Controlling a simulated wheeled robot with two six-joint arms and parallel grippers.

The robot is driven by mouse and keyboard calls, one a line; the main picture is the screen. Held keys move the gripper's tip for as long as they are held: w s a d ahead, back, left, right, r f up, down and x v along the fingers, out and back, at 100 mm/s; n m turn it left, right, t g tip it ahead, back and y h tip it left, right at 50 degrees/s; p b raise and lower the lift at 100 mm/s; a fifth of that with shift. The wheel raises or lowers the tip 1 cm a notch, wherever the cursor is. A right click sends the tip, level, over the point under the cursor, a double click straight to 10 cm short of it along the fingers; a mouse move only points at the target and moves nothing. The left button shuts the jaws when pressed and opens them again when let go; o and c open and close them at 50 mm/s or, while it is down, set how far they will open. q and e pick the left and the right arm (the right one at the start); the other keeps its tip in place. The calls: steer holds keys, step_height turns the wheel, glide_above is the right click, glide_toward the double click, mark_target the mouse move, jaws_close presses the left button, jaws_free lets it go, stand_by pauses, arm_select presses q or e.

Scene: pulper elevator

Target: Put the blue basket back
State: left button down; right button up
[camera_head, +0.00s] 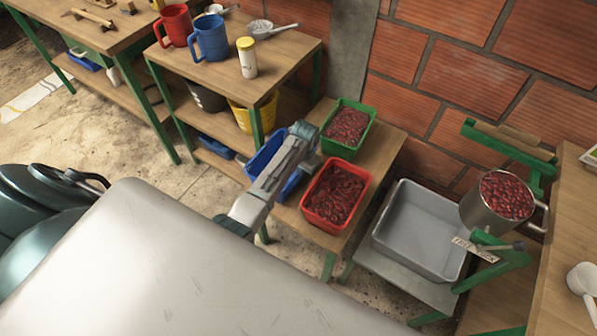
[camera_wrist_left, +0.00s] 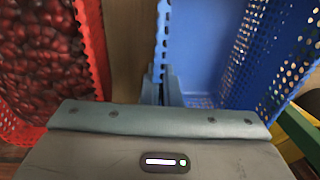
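The blue basket (camera_head: 264,156) is at the left end of the low wooden bench, beside the red and green baskets. My left arm crosses over it and hides much of it in the head view. In the left wrist view the blue basket (camera_wrist_left: 210,45) looks empty, with perforated walls. My left gripper (camera_wrist_left: 161,88) is at its side wall nearest the red basket, with the fingers close together on either side of that wall's rim. It appears shut on it. I cannot tell whether the basket is resting or lifted. My right gripper is not in view.
A red basket (camera_head: 337,196) and a green basket (camera_head: 348,128), both holding red cherries, stand close by. A grey tub (camera_head: 421,229) and a metal pot of cherries (camera_head: 505,197) are at the right. A shelf table (camera_head: 222,77) with mugs stands at the left.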

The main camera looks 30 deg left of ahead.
arm_select(q)
steer(key=shift+f, duration=1.15)
steer(key=c, duration=1.7)
jaws_free()
steer(key=r, duration=0.8)
steer(key=d+r, duration=0.1)
steer(key=r, duration=0.3)
steer(key=shift+s+r, duration=0.1)
steer(key=shift+s, duration=0.05)
